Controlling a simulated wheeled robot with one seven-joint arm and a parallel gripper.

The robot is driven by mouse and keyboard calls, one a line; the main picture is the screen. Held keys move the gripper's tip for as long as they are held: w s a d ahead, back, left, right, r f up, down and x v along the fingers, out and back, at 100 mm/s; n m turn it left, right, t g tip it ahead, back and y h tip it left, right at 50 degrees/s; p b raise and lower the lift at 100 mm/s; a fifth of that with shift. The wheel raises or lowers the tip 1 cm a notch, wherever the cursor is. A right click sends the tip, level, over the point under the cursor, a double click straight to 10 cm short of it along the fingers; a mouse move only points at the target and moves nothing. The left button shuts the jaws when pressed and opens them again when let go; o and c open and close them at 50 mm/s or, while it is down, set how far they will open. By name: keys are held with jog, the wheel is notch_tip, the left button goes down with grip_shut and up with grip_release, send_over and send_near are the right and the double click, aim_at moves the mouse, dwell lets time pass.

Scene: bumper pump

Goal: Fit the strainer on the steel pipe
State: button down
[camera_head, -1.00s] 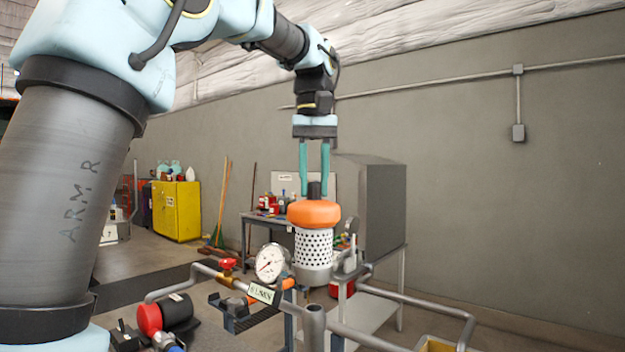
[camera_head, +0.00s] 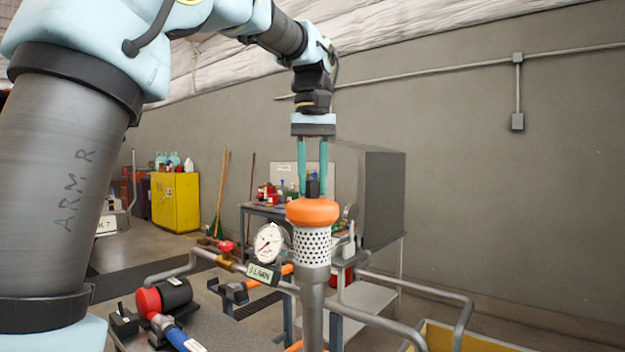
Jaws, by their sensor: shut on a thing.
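The strainer (camera_head: 312,247) is a white perforated cylinder with an orange collar (camera_head: 312,211) and a dark stem on top. My gripper (camera_head: 312,190) points straight down, its two green fingers shut on the strainer's dark stem. The strainer hangs upright. The steel pipe (camera_head: 313,310) stands upright directly under it, in line in this view. The strainer's lower end meets or overlaps the pipe's top; I cannot tell whether it is seated or just in front of or above it.
A round pressure gauge (camera_head: 270,243) and a red-handled valve (camera_head: 226,247) are close left of the strainer. Bent grey pipes run right. A workbench (camera_head: 262,209) and a grey cabinet (camera_head: 380,198) stand behind. A yellow bin (camera_head: 480,340) is at lower right.

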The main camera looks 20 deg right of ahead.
aim_at(312, 199)
jog(key=shift+s, duration=0.1)
jog(key=shift+f+b, duration=0.6)
jog(key=shift+f, duration=1.1)
dwell(1.9)
jog(key=c, duration=0.5)
grip_release()
jog(key=shift+r, duration=0.2)
jog(key=shift+r+p, duration=2.55)
jog(key=shift+p, duration=0.1)
jog(key=shift+r, duration=1.3)
